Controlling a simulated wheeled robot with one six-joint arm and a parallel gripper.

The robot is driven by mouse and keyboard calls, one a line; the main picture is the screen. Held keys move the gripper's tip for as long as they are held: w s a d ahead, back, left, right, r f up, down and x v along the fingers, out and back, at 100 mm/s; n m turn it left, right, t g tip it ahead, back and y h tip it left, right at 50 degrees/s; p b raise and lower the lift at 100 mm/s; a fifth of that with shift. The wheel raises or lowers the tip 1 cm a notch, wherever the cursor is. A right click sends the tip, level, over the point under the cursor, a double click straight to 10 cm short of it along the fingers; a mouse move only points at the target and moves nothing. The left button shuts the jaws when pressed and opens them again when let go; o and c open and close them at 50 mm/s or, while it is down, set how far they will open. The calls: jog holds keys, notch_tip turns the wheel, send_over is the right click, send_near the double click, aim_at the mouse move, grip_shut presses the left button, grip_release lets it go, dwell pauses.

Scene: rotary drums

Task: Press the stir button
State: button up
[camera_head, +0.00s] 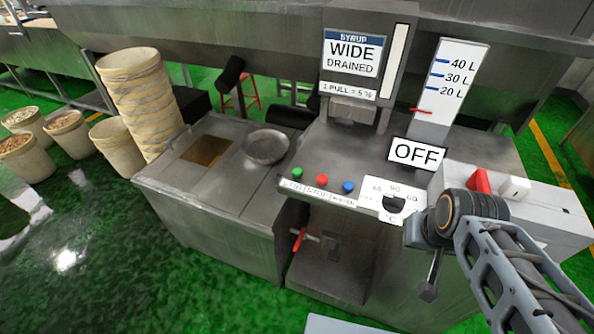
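The stir button appears to be the green button (297,173) at the left end of a row on the steel machine's front ledge. The small label strip (317,193) below the row seems to read stir, stop and a third, unclear word. A red button (322,179) and a blue button (348,186) sit to its right. My gripper (428,291) hangs at the end of my arm, right of the buttons and lower in the picture, apart from them. Its fingers are small and seen edge-on, so I cannot tell whether they are open.
A temperature dial (392,201) lies between the buttons and my arm. An OFF sign (416,153) stands behind it. A red-handled valve (299,239) is below the ledge. A metal pan (265,147) and stacked tubs (140,100) are at left. Green floor is open at lower left.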

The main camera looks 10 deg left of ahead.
grip_shut()
dwell(1.1)
